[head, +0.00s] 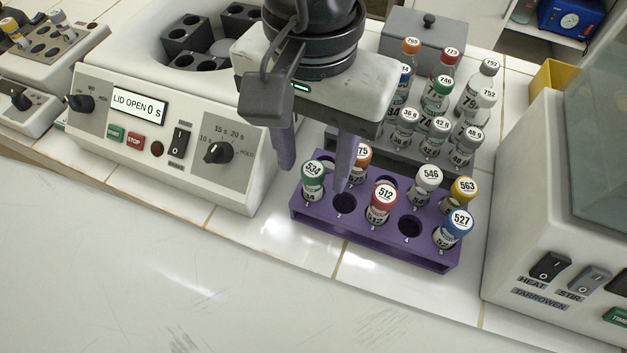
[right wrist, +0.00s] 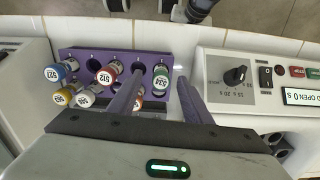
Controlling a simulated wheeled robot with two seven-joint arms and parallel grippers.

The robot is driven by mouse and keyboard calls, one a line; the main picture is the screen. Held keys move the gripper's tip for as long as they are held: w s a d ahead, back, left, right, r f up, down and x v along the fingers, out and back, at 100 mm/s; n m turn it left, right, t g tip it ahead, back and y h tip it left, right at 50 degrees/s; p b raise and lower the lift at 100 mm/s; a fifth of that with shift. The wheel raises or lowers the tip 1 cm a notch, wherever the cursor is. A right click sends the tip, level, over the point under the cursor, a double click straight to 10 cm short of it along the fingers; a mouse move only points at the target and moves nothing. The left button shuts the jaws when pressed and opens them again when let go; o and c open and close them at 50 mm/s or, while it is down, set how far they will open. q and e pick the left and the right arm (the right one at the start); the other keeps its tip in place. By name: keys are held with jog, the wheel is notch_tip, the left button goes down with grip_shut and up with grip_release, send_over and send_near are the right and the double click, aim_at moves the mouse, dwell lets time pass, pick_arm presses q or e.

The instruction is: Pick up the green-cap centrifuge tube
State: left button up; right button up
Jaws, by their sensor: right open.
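The green-cap tube marked 534 (head: 312,178) stands in the front left hole of the purple rack (head: 372,240). It also shows in the right wrist view (right wrist: 160,83). My right gripper (head: 314,177) is open, with one finger on either side of this tube in both views. I cannot tell how far down the fingers reach beside it; no contact shows. A second green-cap tube marked 746 (head: 437,90) stands in the grey rack behind. My left gripper is not in view.
Red 512 (head: 381,201), white 546 (head: 427,182), yellow 563 (head: 462,192) and blue 527 (head: 452,229) tubes share the purple rack. An orange-cap tube (head: 363,156) stands near the right finger. The centrifuge (head: 190,125) is left, the heater-stirrer (head: 560,230) right. The front bench is clear.

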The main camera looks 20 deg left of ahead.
aim_at(312, 170)
jog(key=shift+a+f, duration=0.1)
jog(key=shift+f, duration=1.75)
jog(key=c, duration=1.1)
jog(key=shift+c, duration=0.2)
